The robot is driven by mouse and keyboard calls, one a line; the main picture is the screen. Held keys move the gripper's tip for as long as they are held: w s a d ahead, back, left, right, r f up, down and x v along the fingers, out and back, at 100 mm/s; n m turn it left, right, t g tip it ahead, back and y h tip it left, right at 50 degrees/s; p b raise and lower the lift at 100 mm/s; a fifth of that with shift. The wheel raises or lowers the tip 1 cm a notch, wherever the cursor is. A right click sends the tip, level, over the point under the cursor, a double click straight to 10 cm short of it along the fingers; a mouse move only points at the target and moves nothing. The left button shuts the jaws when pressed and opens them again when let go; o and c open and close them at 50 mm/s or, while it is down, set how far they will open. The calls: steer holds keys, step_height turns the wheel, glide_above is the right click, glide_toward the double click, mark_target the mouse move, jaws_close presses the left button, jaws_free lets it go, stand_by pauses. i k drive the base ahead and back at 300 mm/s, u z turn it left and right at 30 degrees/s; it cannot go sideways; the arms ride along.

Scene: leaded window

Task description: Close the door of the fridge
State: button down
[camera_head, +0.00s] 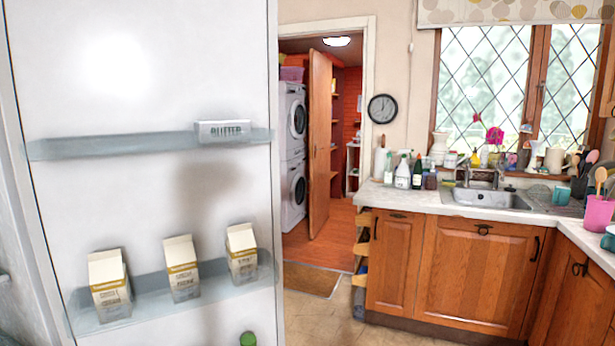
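The fridge door (120,90) stands open and fills the left part of the view, its white inner face towards me. A butter box (223,131) sits on its upper clear shelf (110,147). Three milk cartons stand on the lower clear shelf (145,294): a left one (109,284), a middle one (181,268) and a right one (242,253). A green round top (248,339) shows at the bottom edge. A soft dark shadow lies on the door. My gripper is not in view, and most of the fridge body is out of view.
Right of the door is tiled floor (330,325), then a doorway to a room with two stacked white machines (292,150) and an open wooden door (320,140). Wooden cabinets (470,270) with a sink (487,198) and a cluttered counter stand at the right.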

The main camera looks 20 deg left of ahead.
mark_target(101, 101)
steer(key=i, duration=2.25)
steer(key=u, duration=2.05)
steer(key=i, duration=0.55)
steer(key=z, duration=0.2)
steer(key=k, duration=0.5)
steer(key=u, duration=0.15)
